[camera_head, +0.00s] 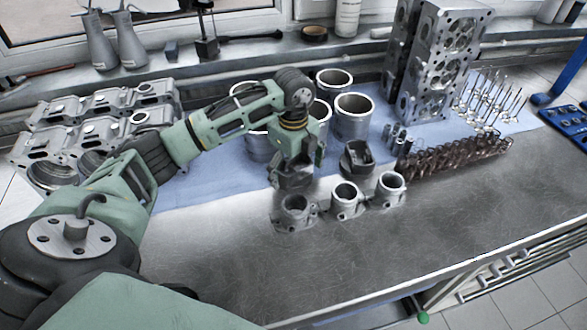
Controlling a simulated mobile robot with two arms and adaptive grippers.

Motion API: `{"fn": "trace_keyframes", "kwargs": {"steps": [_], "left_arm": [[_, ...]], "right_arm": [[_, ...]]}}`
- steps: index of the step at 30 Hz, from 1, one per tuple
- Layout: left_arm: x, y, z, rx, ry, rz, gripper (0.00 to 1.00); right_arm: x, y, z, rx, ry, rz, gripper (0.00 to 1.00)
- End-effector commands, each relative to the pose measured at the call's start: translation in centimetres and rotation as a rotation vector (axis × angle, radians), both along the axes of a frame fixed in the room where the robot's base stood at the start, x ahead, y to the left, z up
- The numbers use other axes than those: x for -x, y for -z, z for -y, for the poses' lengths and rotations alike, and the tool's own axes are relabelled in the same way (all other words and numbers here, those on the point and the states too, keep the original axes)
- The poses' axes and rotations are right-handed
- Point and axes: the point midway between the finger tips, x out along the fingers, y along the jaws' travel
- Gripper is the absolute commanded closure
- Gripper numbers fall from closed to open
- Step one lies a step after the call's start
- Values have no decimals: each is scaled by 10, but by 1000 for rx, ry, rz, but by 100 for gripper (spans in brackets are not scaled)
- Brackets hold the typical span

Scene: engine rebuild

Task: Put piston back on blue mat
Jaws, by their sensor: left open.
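The blue mat (215,185) lies on the metal bench under the engine parts. A dark, short round part that looks like the piston (357,158) sits at the mat's front edge, right of my left gripper. My left gripper (292,180) points down near the mat's front edge, behind the row of small flanged cylinders, and is open. Its fingertips are dark and hard to separate from what is around them, so I cannot tell whether anything lies between them. My right gripper is out of view.
Three small flanged cylinders (345,198) stand in front on bare metal. Large cylinder liners (353,118) stand behind my gripper. An engine head block (440,65), valves (490,100) and a brown camshaft-like row (455,157) are at right. The front bench (240,265) is clear.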

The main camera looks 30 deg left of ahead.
Motion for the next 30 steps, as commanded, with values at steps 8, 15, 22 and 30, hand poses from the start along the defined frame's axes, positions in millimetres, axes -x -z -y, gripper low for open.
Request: {"fn": "trace_keyframes", "kwargs": {"steps": [8, 15, 22, 30], "left_arm": [[-1, -13, 0, 1, 0, 4, 8], [-2, -61, 0, 0, 1, 6, 8], [-1, -108, 0, -1, 0, 4, 8], [0, -123, 0, 0, -1, 0, 8]], "right_arm": [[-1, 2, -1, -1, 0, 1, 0], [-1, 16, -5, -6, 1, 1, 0], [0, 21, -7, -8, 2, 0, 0], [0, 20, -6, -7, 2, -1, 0]]}}
